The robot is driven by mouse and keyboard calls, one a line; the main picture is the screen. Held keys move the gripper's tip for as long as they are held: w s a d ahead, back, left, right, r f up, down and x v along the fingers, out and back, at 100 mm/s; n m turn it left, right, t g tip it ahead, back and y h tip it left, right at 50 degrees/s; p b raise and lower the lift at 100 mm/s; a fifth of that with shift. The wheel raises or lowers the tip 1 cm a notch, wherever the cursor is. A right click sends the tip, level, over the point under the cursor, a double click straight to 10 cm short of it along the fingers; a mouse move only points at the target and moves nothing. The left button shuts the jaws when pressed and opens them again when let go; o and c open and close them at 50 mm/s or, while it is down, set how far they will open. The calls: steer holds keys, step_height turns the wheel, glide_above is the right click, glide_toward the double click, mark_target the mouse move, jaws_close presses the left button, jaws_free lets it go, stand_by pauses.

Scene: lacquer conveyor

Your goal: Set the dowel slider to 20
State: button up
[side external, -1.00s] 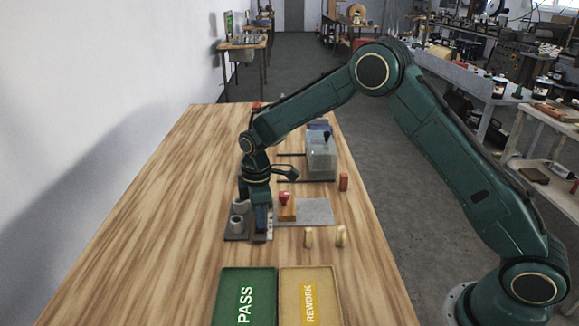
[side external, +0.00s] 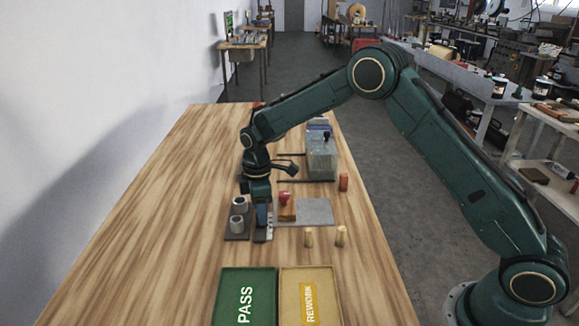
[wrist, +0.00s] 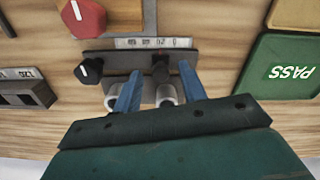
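The slider panel is a dark plate (wrist: 122,57) with a pale number scale (wrist: 150,43) along one edge in the wrist view; I cannot read the numbers surely. A dark upright slider handle (wrist: 161,66) stands towards the right end of the plate. A black knob with a white mark (wrist: 88,70) is at its left end. My gripper (wrist: 160,68) has its two blue fingers apart, one on each side of the handle, with gaps showing. In the side external view my gripper (side external: 263,224) is low over the panel (side external: 264,237) and hides the handle.
Two grey cylinders (side external: 239,204) stand beside the panel on the left. A red knob (side external: 284,197) on a wooden block and a grey plate (side external: 315,211) lie right. The green PASS tray (side external: 247,271) and REWORK tray (side external: 310,271) are in front. The left table is clear.

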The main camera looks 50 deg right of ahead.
steer(key=shift+r, duration=0.1)
step_height(320, 180, up, 14)
stand_by(1.0)
